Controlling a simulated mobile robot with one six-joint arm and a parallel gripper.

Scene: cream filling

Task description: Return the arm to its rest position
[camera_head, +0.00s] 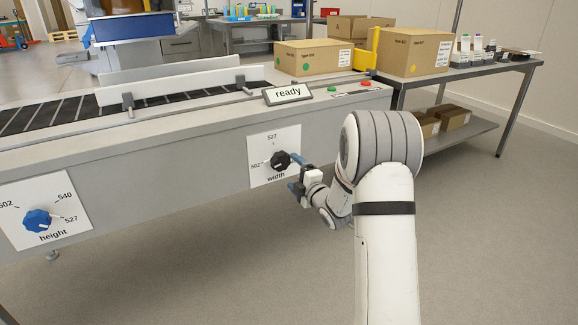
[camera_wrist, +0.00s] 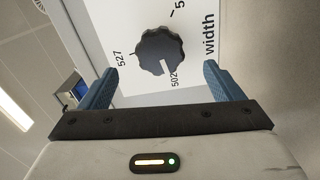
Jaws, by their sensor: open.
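My gripper (camera_head: 296,174) is in front of the width panel on the machine's side, close to the black width knob (camera_head: 281,161). In the wrist view my gripper (camera_wrist: 160,70) has its two blue fingers spread wide with nothing between the tips. The black knob (camera_wrist: 160,50) lies just beyond the fingertips, apart from them. Its white pointer mark faces the 502 label. My white arm reaches forward from the lower right of the head view.
A blue height knob (camera_head: 38,220) is on the left panel, its mark towards 527. A "ready" sign (camera_head: 288,94) stands on the conveyor edge. Cardboard boxes (camera_head: 312,57) stand behind. A side table (camera_head: 465,72) is at right. The floor (camera_head: 490,230) right of my arm is clear.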

